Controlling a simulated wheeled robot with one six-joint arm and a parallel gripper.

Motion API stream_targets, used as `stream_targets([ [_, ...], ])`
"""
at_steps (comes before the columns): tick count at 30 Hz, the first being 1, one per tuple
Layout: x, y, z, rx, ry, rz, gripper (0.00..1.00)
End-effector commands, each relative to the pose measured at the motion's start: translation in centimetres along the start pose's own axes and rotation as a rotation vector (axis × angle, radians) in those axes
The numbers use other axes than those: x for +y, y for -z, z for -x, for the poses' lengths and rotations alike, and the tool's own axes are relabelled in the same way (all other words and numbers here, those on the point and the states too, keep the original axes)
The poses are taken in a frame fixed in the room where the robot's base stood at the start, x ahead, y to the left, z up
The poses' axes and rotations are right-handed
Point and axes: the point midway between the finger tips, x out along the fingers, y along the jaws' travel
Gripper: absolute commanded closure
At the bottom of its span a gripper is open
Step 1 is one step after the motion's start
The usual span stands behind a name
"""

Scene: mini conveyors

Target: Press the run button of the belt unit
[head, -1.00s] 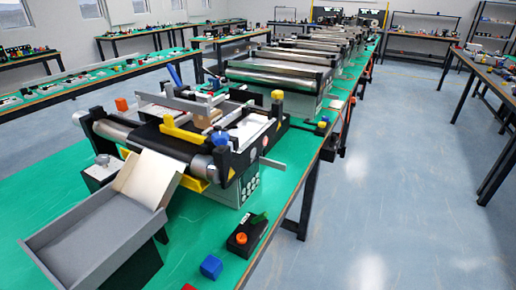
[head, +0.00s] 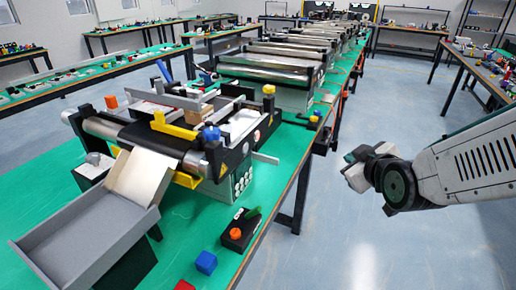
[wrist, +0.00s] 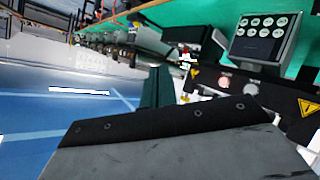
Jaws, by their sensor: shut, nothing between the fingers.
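The belt unit (head: 180,135), with a black belt and dark side frames, stands on the green table at the left of the head view. In the wrist view its dark side panel (wrist: 205,79) carries a reddish round button (wrist: 224,83) and a whitish one (wrist: 252,88). I cannot read which one is the run button. My gripper (head: 354,172) is over the aisle to the right of the table, apart from the unit. It is shut and empty. In the wrist view its dark and grey body fills the bottom and hides part of the panel.
A grey box with several pale round discs (wrist: 268,28) is beside the panel. A black control box with an orange knob (head: 236,233) and a blue cube (head: 205,263) lie near the table edge. A grey chute tray (head: 85,240) sits front left. The aisle floor is clear.

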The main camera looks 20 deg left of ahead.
Motion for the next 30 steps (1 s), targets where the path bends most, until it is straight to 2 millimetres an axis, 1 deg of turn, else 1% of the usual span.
stream_targets([
  [1,-2.3,0.9,-1.8,0.073,-0.003,0.061,1.00],
  [3,-4.7,2.5,-3.3,0.185,-0.032,0.136,1.00],
  [4,-5.7,3.1,-3.7,0.229,-0.044,0.165,1.00],
  [6,-7.8,4.1,-4.4,0.321,-0.076,0.222,1.00],
  [9,-10.2,5.2,-4.7,0.426,-0.117,0.282,1.00],
  [12,-11.7,5.9,-4.7,0.493,-0.149,0.317,1.00],
  [16,-12.5,6.2,-4.5,0.531,-0.170,0.336,1.00],
  [26,-12.4,6.3,-4.5,0.535,-0.174,0.336,1.00],
  [30,-12.8,6.7,-4.8,0.535,-0.173,0.336,1.00],
])
